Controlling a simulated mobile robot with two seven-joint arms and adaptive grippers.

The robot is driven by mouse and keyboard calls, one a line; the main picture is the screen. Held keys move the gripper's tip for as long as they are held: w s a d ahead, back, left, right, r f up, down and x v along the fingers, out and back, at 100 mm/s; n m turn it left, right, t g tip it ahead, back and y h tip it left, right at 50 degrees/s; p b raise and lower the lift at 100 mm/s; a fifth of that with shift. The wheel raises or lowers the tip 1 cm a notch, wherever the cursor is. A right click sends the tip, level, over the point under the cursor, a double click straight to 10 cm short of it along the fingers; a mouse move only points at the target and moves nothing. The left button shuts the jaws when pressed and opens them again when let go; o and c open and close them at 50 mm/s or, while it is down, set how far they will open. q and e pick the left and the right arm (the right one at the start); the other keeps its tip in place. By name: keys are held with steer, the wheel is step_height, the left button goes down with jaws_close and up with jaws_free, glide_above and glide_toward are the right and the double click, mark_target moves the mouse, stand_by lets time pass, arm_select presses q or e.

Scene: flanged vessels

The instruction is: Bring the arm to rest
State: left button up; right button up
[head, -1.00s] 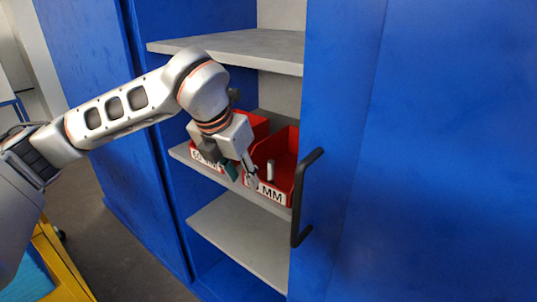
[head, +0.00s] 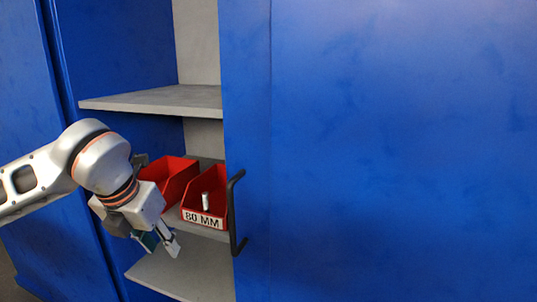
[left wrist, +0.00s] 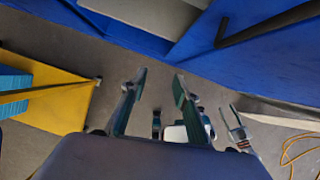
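My left gripper (head: 163,243) is in front of the blue cabinet's open side, low and left of the red bins in the head view. In the left wrist view its two fingers (left wrist: 159,80) stand apart with only grey floor between them, so it is open and empty. The left arm is bent, with the wrist pointing down and right.
A red bin labelled 80 MM (head: 206,219) holds a pale upright cylinder (head: 205,201). Another red bin (head: 176,174) stands beside it. A black door handle (head: 233,215) sticks out near them. A yellow cart (left wrist: 50,105) stands on the floor.

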arm_select(q)
steer(key=s+d+f+m+g+h, duration=0.25)
steer(key=s+d+f+h, duration=0.2)
steer(key=d, duration=0.45)
steer(key=s+d+f+m+g+h, duration=0.1)
steer(key=s+d+f+g+h, duration=0.25)
steer(key=s+d, duration=0.35)
steer(key=s+d+r+n+g+h, duration=0.1)
steer(key=s+d+r+n+h, duration=0.2)
steer(key=d+r+h, duration=0.5)
steer(key=w+a+f+n+t+h, duration=0.4)
steer(key=w+n+t, duration=0.4)
steer(key=n+t, duration=0.65)
steer(key=w+a+f+n+t+y, duration=0.1)
steer(key=a+f+n+t+y, duration=0.25)
steer(key=f+n+y, duration=0.3)
steer(key=w+a+f+n+t+y, duration=0.2)
steer(key=a+f+n+y, duration=0.35)
steer(key=f, duration=0.25)
steer(key=s+a+f+n+g+y, duration=0.3)
steer(key=s+f, duration=0.5)
steer(key=f, duration=0.4)
steer(key=s+a+f+n+g+y, duration=0.3)
steer(key=s+a+f+n+g, duration=0.1)
steer(key=f, duration=0.9)
steer(key=s+a+n, duration=0.1)
steer(key=s+a, duration=0.1)
steer(key=s, duration=0.1)
steer(key=shift+s, duration=0.35)
